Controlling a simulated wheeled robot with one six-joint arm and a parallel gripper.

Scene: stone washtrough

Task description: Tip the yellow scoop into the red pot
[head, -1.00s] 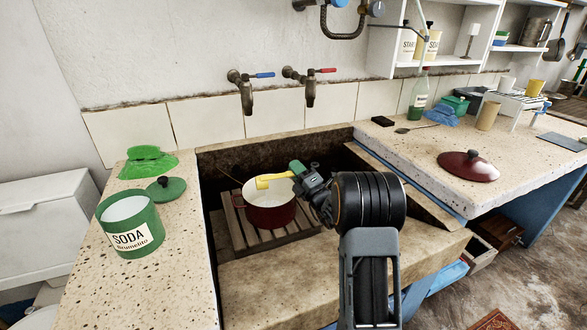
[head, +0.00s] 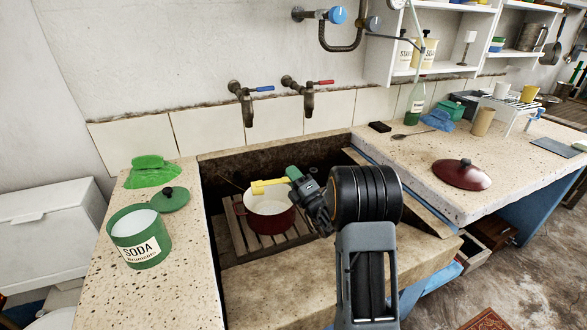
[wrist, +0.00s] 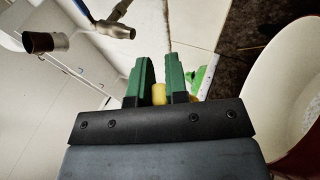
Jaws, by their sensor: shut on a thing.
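The red pot (head: 262,222), pale inside, stands on a slatted wooden rack in the stone trough. My gripper (head: 293,174) is above the pot's right rear side, its green fingers shut on the yellow scoop (head: 266,186). The scoop points left over the pot's far part, above the rim. In the wrist view, only a bit of its yellow handle (wrist: 159,93) shows between the green fingers (wrist: 159,80); the scoop's bowl is hidden. That view is rolled, with the pot (wrist: 285,85) at right and a pale grainy patch inside it. I cannot tell what the scoop holds.
A green SODA tin (head: 140,250) of white powder, its green lid (head: 172,200) and a green cloth (head: 150,172) are on the left ledge. Two taps (head: 245,105) are on the wall behind. A dark red lid (head: 463,175) lies on the right counter.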

